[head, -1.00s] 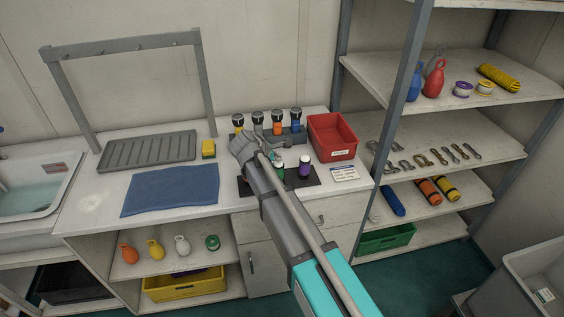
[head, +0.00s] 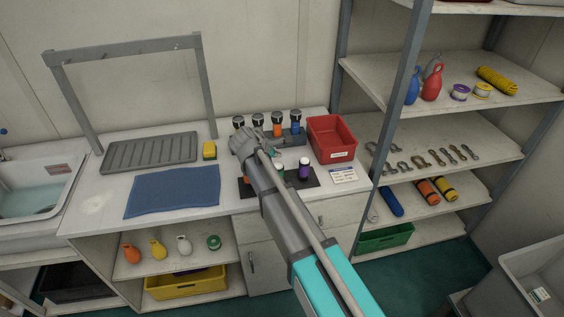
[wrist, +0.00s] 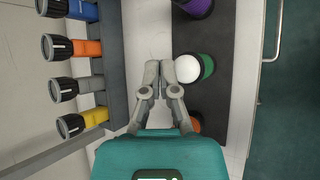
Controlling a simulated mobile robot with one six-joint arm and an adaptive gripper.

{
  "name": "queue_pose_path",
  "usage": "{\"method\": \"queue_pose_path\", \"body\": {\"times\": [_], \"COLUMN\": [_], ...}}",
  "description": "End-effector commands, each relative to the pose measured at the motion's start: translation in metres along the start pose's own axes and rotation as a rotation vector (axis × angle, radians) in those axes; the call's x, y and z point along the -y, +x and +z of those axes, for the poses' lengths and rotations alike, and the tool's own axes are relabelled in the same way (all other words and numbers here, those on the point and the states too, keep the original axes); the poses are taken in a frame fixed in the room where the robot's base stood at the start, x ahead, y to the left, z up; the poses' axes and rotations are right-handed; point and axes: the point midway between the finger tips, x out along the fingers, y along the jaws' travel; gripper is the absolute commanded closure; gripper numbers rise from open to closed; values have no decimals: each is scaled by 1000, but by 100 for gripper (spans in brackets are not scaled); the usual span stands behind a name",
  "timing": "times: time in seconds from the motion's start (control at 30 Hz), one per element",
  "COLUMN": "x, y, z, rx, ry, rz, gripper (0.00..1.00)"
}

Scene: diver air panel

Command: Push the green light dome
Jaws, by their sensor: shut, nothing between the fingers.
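The green light (wrist: 207,67) has a white dome (wrist: 187,69) on a green body and stands on a dark mat. My gripper (wrist: 160,70) is shut and empty, its fingertips just left of the white dome in the wrist view; I cannot tell whether they touch it.
A purple light (head: 305,168) and an orange light (wrist: 195,122) stand on the same dark mat (wrist: 217,112). Several torches sit in a grey rack (wrist: 115,75) across from the mat. A red bin (head: 331,138) and a yellow sponge (head: 209,150) are on the counter.

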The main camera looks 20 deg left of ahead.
Motion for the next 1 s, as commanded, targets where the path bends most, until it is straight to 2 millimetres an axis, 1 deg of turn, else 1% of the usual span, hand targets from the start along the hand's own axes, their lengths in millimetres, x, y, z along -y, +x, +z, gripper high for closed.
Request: {"method": "queue_pose_path", "body": {"times": [0.03,0.5,1.0], "x": [-4,-20,-21], "y": [-6,-28,-29], "z": [4,20,22], "rx": [0,0,0], "ry": [0,0,0], "rz": [0,0,0], "gripper": [100,100,100]}}
